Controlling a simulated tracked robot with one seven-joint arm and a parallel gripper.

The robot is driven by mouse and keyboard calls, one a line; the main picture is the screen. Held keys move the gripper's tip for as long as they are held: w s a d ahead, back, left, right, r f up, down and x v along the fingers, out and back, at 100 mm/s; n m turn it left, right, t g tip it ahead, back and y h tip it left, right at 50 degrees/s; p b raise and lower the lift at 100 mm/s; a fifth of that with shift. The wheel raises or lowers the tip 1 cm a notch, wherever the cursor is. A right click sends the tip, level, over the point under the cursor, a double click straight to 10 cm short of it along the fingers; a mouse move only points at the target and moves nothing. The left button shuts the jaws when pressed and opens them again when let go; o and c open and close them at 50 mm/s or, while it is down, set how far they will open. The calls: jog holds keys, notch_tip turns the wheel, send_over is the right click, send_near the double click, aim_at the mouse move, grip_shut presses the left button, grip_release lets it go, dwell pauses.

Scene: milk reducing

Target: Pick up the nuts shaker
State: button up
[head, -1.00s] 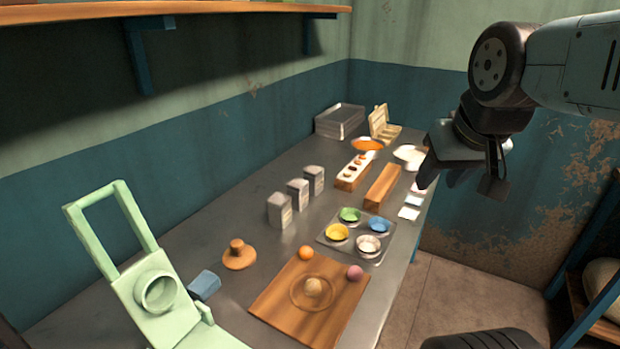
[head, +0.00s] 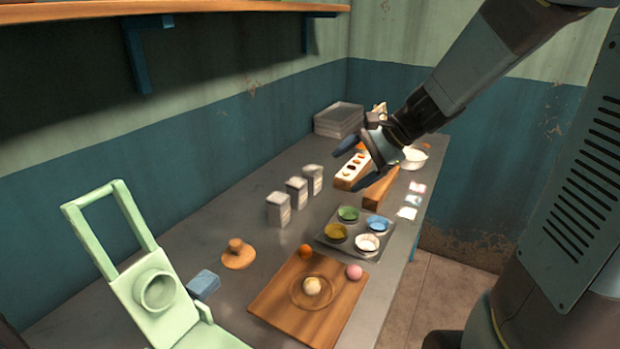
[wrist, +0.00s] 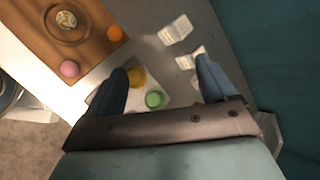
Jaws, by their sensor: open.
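Three grey box-shaped shakers stand in a row in the head view: a near shaker (head: 278,209), a middle shaker (head: 297,192) and a far shaker (head: 313,180). Their labels are too small to read, so I cannot tell which holds nuts. My gripper (head: 355,167) is open and empty, above the table and to the right of the shakers. In the wrist view, my gripper (wrist: 162,70) has its two fingers spread. One shaker (wrist: 175,29) lies beyond the fingertips, and another (wrist: 190,57) is close to the right finger, which may hide part of the row.
A tray with coloured bowls (head: 328,252) sits right of the shakers. A wooden board (head: 285,303) with balls lies in front. A pale green press (head: 150,290) stands at the near left. Wooden blocks (head: 380,188) lie under my gripper. Table left of the shakers is clear.

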jog(key=w+f+m+t+y, duration=0.2)
jog(key=w+f+m, duration=0.4)
jog(key=w, duration=0.4)
jog(key=m+t, duration=0.3)
jog(key=m, duration=0.5)
send_near(319, 177)
jog(key=x, duration=0.6)
jog(key=shift+a, duration=0.45)
jog(key=shift+w+x, duration=0.2)
jog(key=shift+x, duration=2.45)
jog(key=shift+d, duration=0.15)
jog(key=shift+c, duration=0.2)
jog(key=c, duration=1.1)
